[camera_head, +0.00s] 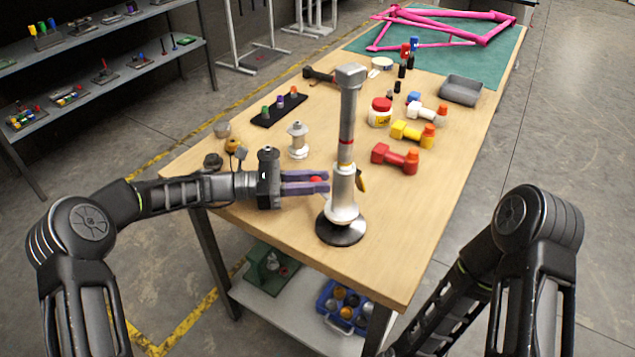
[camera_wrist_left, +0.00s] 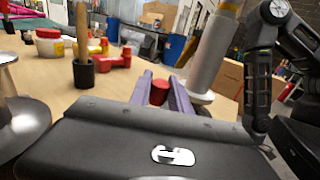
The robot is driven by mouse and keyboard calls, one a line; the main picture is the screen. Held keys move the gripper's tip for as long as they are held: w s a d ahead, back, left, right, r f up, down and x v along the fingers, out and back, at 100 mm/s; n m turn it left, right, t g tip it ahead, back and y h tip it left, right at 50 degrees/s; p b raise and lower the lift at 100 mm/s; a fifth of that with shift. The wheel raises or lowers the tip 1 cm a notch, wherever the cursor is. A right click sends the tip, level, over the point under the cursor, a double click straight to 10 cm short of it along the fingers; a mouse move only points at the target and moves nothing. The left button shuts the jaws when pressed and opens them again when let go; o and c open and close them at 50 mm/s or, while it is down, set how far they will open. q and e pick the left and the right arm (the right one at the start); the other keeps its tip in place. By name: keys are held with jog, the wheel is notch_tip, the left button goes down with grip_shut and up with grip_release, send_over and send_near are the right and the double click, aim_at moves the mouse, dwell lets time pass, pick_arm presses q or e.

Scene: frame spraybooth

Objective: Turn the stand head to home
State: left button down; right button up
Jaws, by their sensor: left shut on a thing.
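The stand (camera_head: 341,195) is a silver post with a red ring partway up, standing upright on a round black base near the table's front. Its blocky grey head (camera_head: 350,75) is at the top. My left gripper (camera_head: 318,183) reaches in from the left, its purple fingers shut on a red knob (camera_head: 316,180) at the left side of the post. In the left wrist view the red knob (camera_wrist_left: 159,92) sits between the purple fingers, beside the silver post (camera_wrist_left: 212,52). My right arm enters at the lower right of the head view; its gripper is out of view.
The wooden table (camera_head: 270,215) holds a white fitting (camera_head: 298,140), a black tray (camera_head: 280,108) of small parts, red (camera_head: 395,158) and yellow (camera_head: 412,132) tools and a grey bin (camera_head: 461,90). A pink frame (camera_head: 445,25) lies on a green mat. The table's right front is clear.

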pick_arm(q)
jog(key=shift+f, duration=0.3)
jog(key=c, duration=1.2)
grip_release()
jog(key=shift+f, duration=0.1)
jog(key=shift+a, duration=0.1)
jog(key=a+b, duration=0.1)
jog(key=a, duration=0.6)
jog(key=shift+s+a, duration=0.1)
jog(key=shift+a, duration=0.3)
jog(key=shift+r, duration=0.3)
jog(key=shift+c, duration=0.2)
